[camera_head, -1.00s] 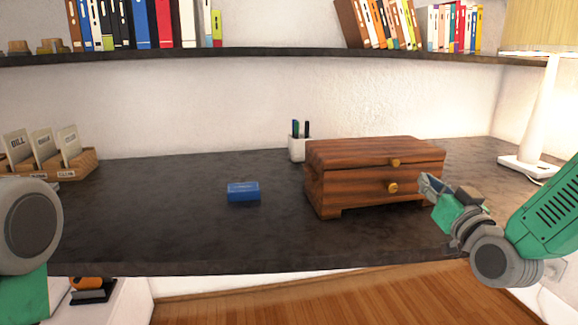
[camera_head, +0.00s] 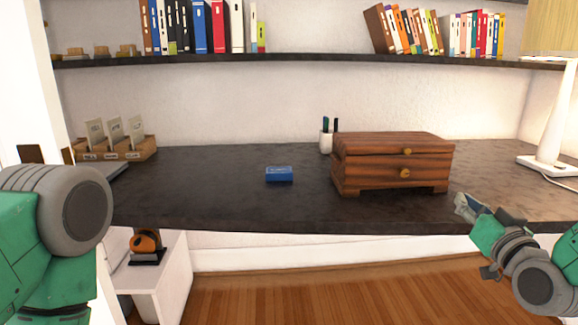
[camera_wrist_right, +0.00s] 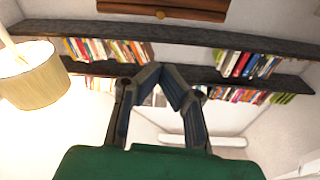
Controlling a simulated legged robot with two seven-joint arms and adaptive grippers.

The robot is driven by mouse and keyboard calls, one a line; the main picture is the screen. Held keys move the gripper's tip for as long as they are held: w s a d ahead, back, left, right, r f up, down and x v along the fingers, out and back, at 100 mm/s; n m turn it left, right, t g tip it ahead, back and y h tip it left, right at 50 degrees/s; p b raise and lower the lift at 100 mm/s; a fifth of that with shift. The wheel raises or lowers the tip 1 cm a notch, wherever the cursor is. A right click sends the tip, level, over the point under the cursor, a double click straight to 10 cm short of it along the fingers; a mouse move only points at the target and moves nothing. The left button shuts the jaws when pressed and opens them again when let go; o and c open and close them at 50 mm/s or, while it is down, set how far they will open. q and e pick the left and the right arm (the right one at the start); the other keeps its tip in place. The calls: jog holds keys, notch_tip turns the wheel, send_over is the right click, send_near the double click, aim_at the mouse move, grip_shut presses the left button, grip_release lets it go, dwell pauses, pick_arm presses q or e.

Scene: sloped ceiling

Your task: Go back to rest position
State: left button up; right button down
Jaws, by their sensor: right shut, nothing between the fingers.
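My right gripper (camera_head: 468,208) is shut and empty.
A shelf (camera_head: 300,58) of binders hangs above. Floor below is clear.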

jog(key=s+a+f+g+p, duration=0.1)
jog(key=s+a+f+g, duration=0.2)
jog(key=f, duration=0.5)
jog(key=s+a+f+n+g+p, duration=0.1)
jog(key=s+f+g, duration=0.35)
jog(key=f, duration=0.25)
jog(key=s+a+f+g+p, duration=0.1)
jog(key=s+a+f+g, duration=0.1)
jog(key=s+f, duration=0.45)
jog(key=s+f+g, duration=0.3)
jog(key=s+f, duration=0.1)
jog(key=s, duration=0.3)
jog(key=s+f+g+p, duration=0.1)
jog(key=s+f+g, duration=0.2)
jog(key=s, duration=0.5)
jog(key=s+f+g+h+p, duration=0.1)
jog(key=s+f+g, duration=0.2)
jog(key=s+f, duration=0.2)
jog(key=s, duration=0.3)
jog(key=shift+a+n, duration=0.4)
jog(key=shift+w+f, duration=0.1)
jog(key=shift+w, duration=0.05)
